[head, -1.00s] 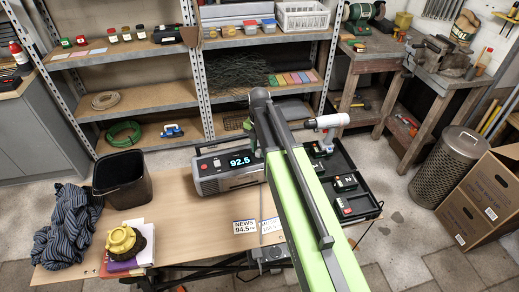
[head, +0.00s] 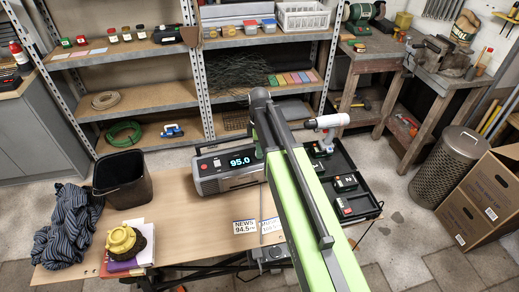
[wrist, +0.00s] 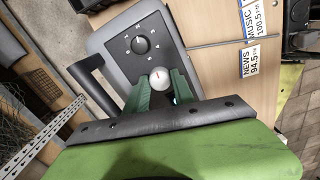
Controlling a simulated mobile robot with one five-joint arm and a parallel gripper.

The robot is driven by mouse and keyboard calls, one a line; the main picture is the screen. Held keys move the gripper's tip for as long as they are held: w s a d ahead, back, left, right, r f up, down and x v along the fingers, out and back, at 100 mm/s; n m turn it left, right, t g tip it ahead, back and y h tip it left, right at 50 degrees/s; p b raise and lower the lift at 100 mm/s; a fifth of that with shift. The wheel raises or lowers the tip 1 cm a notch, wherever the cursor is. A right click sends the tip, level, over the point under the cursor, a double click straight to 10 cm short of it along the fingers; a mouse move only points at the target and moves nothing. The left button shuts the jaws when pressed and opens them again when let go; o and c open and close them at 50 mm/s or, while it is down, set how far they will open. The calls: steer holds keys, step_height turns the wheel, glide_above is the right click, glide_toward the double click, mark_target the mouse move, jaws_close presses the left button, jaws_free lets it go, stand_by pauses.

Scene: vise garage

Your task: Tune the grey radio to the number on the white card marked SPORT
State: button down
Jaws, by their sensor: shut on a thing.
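The grey radio (head: 226,170) stands at the back of the workbench, and its lit display (head: 240,161) reads 95.0. The wrist view shows the radio's side panel (wrist: 118,42), with a dark round dial (wrist: 139,45) and a white knob (wrist: 160,78) bearing a red mark. My gripper (wrist: 161,88) is shut on the white knob, its green fingers on either side. In the head view my arm hides that end of the radio. A MUSIC card (wrist: 256,24) seems to read 100.5. No card marked SPORT is visible.
A black tray (head: 352,182) with a drill and battery packs lies right of my arm. A black bin (head: 122,180), striped cloth (head: 76,222) and yellow object (head: 123,240) on books are at the left. The bench front between books and cards is clear.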

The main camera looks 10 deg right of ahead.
steer(key=m, duration=0.4)
steer(key=shift+m, duration=0.3)
steer(key=m, duration=0.4)
steer(key=shift+m, duration=0.3)
steer(key=m, duration=1.3)
steer(key=shift+m, duration=0.3)
steer(key=m, duration=0.8)
steer(key=shift+m, duration=2.3)
